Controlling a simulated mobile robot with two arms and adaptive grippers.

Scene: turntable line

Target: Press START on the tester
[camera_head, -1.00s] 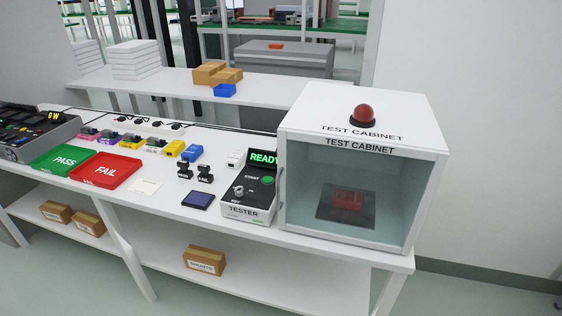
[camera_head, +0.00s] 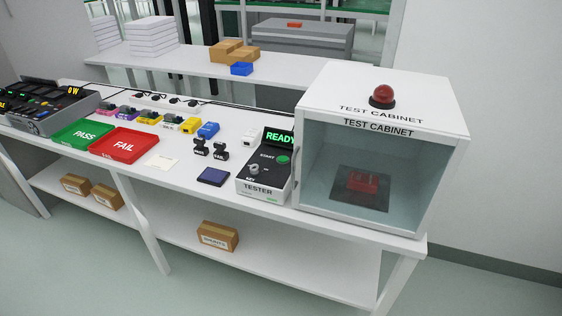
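The tester (camera_head: 262,187) is a white and black box on the bench, just left of the test cabinet. Its display (camera_head: 279,137) reads READY in green. A round green button (camera_head: 283,160) sits beside the START label on its sloped top. A key switch (camera_head: 254,169) is at its lower left. The test cabinet (camera_head: 388,115) has a clear front, with a red part (camera_head: 362,182) on a dark plate inside and a red dome lamp (camera_head: 382,95) on top. Neither of my grippers shows in this view.
Left of the tester are two black stamps (camera_head: 210,148), a dark blue pad (camera_head: 213,177), a red FAIL tray (camera_head: 124,146) and a green PASS tray (camera_head: 83,134). Cardboard boxes (camera_head: 218,235) lie on the lower shelf. The floor in front is clear.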

